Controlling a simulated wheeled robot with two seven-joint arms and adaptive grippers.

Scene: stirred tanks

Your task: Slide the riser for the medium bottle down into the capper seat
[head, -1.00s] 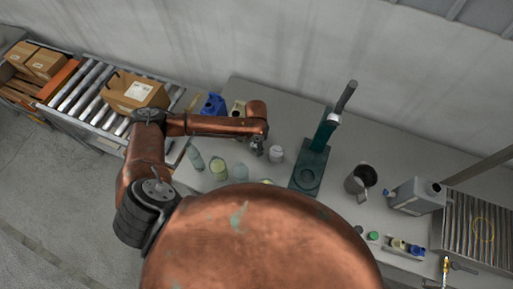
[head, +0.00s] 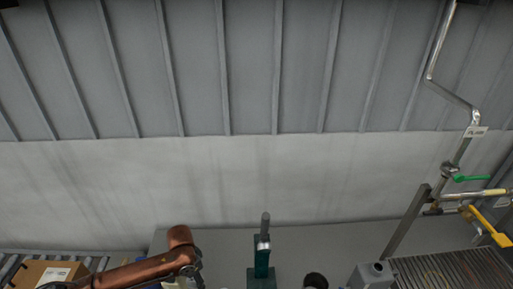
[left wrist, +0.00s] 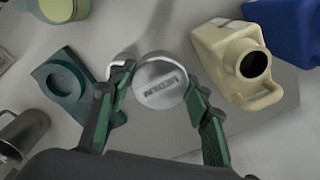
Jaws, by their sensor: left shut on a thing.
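The riser (left wrist: 160,88) is a round pale-grey piece with "MEDIUM" lettering on its face. In the left wrist view it sits between the fingers of my left gripper (left wrist: 156,84), which is shut on it. The dark green capper base with its round seat (left wrist: 58,82) lies to the left of the riser, apart from it. In the head view the capper (head: 262,262) stands at the bottom middle, its seat out of frame. My left gripper (head: 196,277) is left of it, mostly cut off by the bottom edge. My right gripper is not in view.
In the left wrist view a cream jug (left wrist: 224,58) and a blue jug (left wrist: 288,28) stand right of the riser. A metal pitcher (left wrist: 22,134) is at lower left, and a green-topped jar (left wrist: 62,8) at upper left.

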